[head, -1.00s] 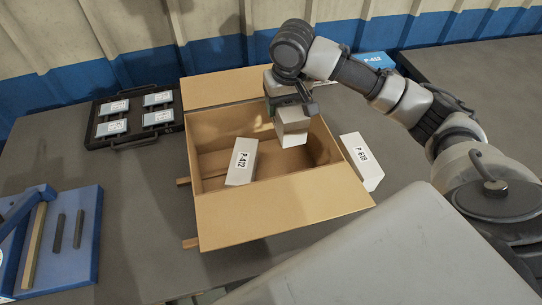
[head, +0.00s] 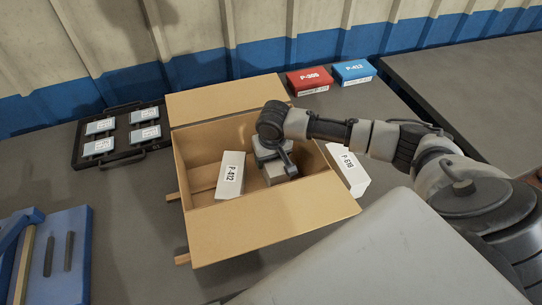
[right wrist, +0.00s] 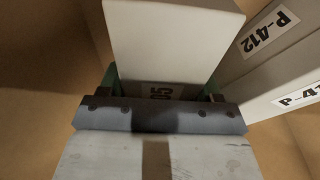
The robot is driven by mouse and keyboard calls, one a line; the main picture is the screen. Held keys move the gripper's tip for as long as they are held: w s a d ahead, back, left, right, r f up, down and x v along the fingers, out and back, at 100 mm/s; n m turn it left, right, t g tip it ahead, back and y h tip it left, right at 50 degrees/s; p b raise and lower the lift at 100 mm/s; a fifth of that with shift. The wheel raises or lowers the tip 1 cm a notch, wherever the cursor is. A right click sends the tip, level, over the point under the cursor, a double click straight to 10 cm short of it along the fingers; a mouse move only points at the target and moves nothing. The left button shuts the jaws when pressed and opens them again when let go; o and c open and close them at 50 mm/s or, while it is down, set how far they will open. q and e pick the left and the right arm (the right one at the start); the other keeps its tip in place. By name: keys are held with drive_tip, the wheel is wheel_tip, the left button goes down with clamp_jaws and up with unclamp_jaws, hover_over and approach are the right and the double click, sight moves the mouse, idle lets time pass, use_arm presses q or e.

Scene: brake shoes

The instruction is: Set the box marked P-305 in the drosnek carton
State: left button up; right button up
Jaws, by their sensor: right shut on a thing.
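The open cardboard carton (head: 272,218) stands on the table, flaps spread; I see no name on it. My right gripper (head: 274,164) is inside the carton, shut on a white box (head: 279,175). Whether the box touches the carton floor I cannot tell. A white box marked P-412 (head: 230,178) is in the carton, left of the held box; it also shows in the right wrist view (right wrist: 285,65). My left gripper is not in view.
A white box marked P-619 or similar (head: 347,172) lies beside the carton's right side. A red box (head: 310,80), its label reading like P-305, and a blue box (head: 353,72) stand behind. A black tray (head: 120,158) and a blue stand (head: 75,225) are at left.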

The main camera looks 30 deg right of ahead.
drive_tip(key=shift+r, duration=0.1)
drive_tip(key=o, duration=1.3)
drive_tip(key=r, duration=0.4)
drive_tip(key=s+r, duration=0.1)
drive_tip(key=r, duration=0.7)
drive_tip(key=shift+s+a, duration=0.15)
drive_tip(key=shift+s, duration=0.05)
